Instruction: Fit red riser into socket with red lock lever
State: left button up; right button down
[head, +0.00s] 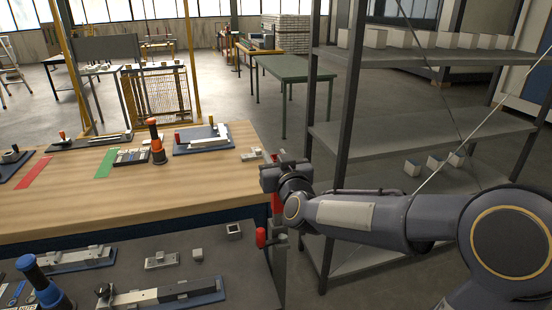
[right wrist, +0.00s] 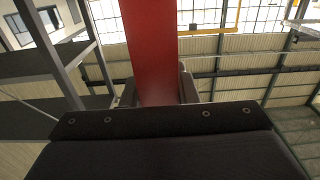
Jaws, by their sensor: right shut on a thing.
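My right gripper (head: 277,172) is shut on the red riser (head: 277,204), just off the right edge of the wooden worktop. The riser hangs roughly upright below the gripper. In the right wrist view the riser (right wrist: 152,50) stands between the two fingers of the right gripper (right wrist: 158,92). My left gripper is out of view.
The wooden worktop (head: 200,190) carries an orange-handled tool (head: 156,142), a blue fixture plate (head: 180,149) and red and green strips. The dark lower table (head: 160,275) holds grey parts and a blue-handled tool (head: 40,283). A metal shelf rack (head: 420,140) stands close on the right.

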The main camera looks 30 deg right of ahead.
jog(key=shift+f+b, duration=2.2)
jog(key=shift+f, duration=0.15)
jog(key=c, duration=1.1)
grip_release()
jog(key=shift+o, duration=0.2)
jog(key=v, duration=0.8)
jog(key=s+a+f+g+y, duration=0.4)
jog(key=s+a+f+g, duration=0.1)
jog(key=s, duration=0.6)
jog(key=s+a+f+n+g+y, duration=0.1)
jog(key=s+a+f+g+y, duration=0.3)
jog(key=s+f, duration=0.6)
jog(key=s+a+g, duration=0.1)
jog(key=s+g, duration=0.1)
jog(key=shift+f+g, duration=0.25)
jog(key=shift+g, duration=0.15)
